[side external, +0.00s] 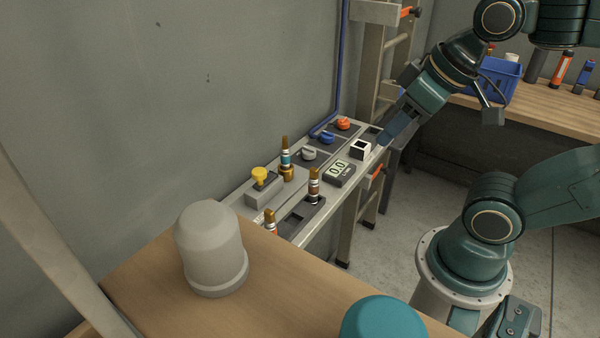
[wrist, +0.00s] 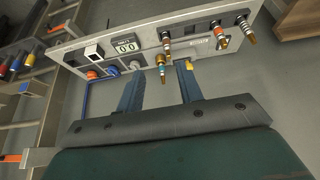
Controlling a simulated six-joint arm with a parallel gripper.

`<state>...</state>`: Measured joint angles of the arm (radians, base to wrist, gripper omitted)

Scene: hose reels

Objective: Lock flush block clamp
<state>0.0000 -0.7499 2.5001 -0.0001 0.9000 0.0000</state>
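The flush block (side external: 262,192) is a small grey block on the bench panel, with a yellow clamp knob (side external: 261,175) standing up on it. In the wrist view the yellow knob (wrist: 189,65) shows partly, by the tip of the right finger. A fitting with a blue band (side external: 285,158) stands upright in a brass socket beside the block; it also shows between the fingertips in the wrist view (wrist: 161,68). My gripper (wrist: 158,80) is open and empty. In the side view its blue fingers (side external: 395,126) are near the panel's right end, well away from the block.
The panel also bears a gauge (side external: 339,171) reading 0.0, a white box (side external: 360,150), red (side external: 343,123), blue (side external: 327,137) and grey (side external: 309,154) knobs, and another brass fitting (side external: 314,185). A blue hose (side external: 343,55) runs down the wall. A blue bin (side external: 497,80) stands behind.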

